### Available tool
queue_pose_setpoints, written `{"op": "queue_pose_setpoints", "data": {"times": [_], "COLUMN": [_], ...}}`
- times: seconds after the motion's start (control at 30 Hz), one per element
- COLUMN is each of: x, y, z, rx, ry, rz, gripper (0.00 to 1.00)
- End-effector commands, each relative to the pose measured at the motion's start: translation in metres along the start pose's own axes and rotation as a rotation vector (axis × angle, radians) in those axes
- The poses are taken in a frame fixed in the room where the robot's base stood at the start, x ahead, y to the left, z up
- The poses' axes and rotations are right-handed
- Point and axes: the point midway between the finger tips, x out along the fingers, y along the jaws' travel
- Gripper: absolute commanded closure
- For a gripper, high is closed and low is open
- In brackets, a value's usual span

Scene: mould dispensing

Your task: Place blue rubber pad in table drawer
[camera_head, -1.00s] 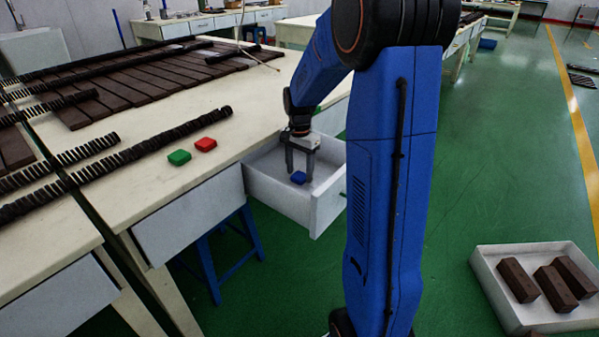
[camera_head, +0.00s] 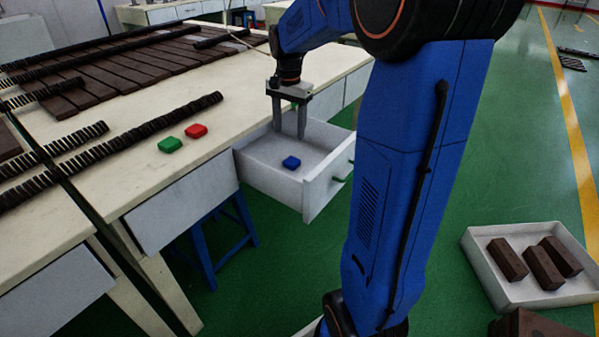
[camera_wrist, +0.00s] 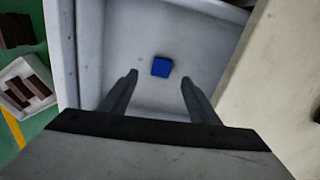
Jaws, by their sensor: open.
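The blue rubber pad (camera_head: 291,162) lies flat on the floor of the open table drawer (camera_head: 262,176). In the wrist view the pad (camera_wrist: 161,67) sits beyond my fingertips, apart from them, with the drawer's pale floor (camera_wrist: 120,45) around it. My gripper (camera_head: 289,133) points down over the drawer, behind the pad in the head view. It is open and empty, and its fingers (camera_wrist: 158,75) show apart in the wrist view.
A green pad (camera_head: 170,145) and a red pad (camera_head: 196,131) lie on the table (camera_head: 130,165) left of the drawer. Dark ridged strips and brown slabs cover the table's back. A white tray (camera_head: 477,262) of dark bricks stands on the floor at right. A blue stool (camera_head: 240,215) is below the table.

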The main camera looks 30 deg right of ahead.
Motion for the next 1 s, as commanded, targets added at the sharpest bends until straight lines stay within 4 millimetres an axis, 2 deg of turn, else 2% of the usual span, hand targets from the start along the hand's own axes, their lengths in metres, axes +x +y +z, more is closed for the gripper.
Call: {"op": "queue_pose_setpoints", "data": {"times": [0.2, 0.47, 0.8, 1.0], "x": [-0.026, -0.040, -0.033, -0.020], "y": [0.032, 0.076, 0.140, 0.174], "z": [0.060, 0.125, 0.197, 0.228], "rx": [-0.213, -0.477, -0.816, -0.995], "ry": [0.052, 0.122, 0.228, 0.292], "rz": [-0.057, -0.116, -0.180, -0.209], "gripper": [0.44, 0.44, 0.44, 0.44]}}
